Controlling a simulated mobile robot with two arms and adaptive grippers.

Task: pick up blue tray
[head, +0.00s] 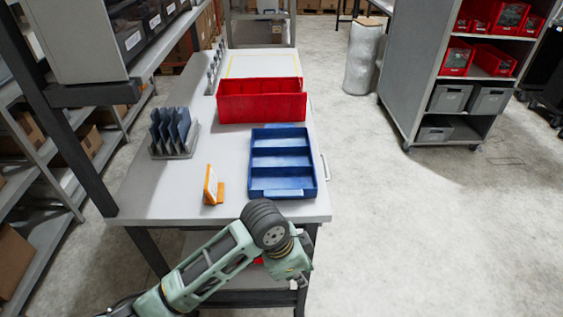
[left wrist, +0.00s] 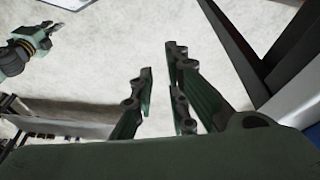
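The blue tray (head: 282,162) lies on the grey-white table near its right edge in the head view. It has several compartments, which look empty. My left arm comes in from the lower left, and its wrist end (head: 290,262) is in front of the table's near edge, apart from the tray. Its fingers are hidden in the head view. In the left wrist view my left gripper (left wrist: 160,78) is open, with nothing between its fingers and pale floor beyond. A green and black arm end, apparently my right gripper (left wrist: 48,36), shows small at the upper left there; its finger state is unclear.
A red bin (head: 262,102) stands right behind the tray on the table (head: 155,200). A grey rack with dark blue dividers (head: 173,135) and a small orange-framed stand (head: 212,187) are left of it. Open floor (head: 420,230) lies to the right.

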